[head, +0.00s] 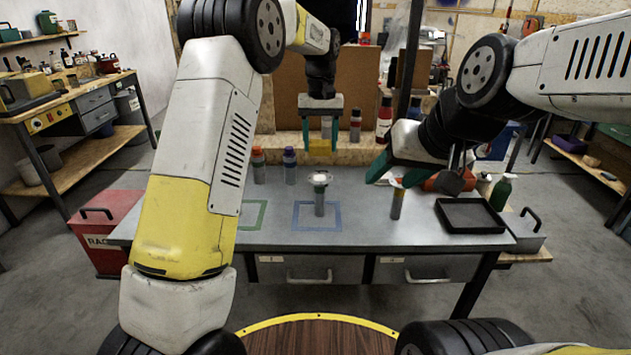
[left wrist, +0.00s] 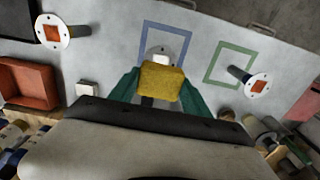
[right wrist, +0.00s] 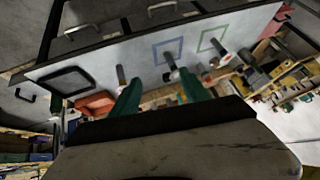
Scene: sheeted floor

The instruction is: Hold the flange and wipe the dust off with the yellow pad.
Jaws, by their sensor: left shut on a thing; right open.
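My left gripper (head: 321,125) is shut on the yellow pad (head: 320,147). The pad also shows between its green fingers in the left wrist view (left wrist: 161,82). A flange (head: 319,180) stands upright on its stem by the blue square, below the pad and apart from it in the head view. The pad partly hides it in the left wrist view. A second flange (head: 397,185) stands to the right. A third flange (left wrist: 258,87) is by the green square, hidden in the head view by my left arm. My right gripper (right wrist: 158,77) is open and empty, above the table's right part.
The grey table (head: 370,235) has a black tray (head: 470,228) and an orange bin (head: 440,184) at the right. Bottles with orange (head: 258,165) and purple (head: 290,166) caps stand at the back left. A red box (head: 105,225) is on the floor at left.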

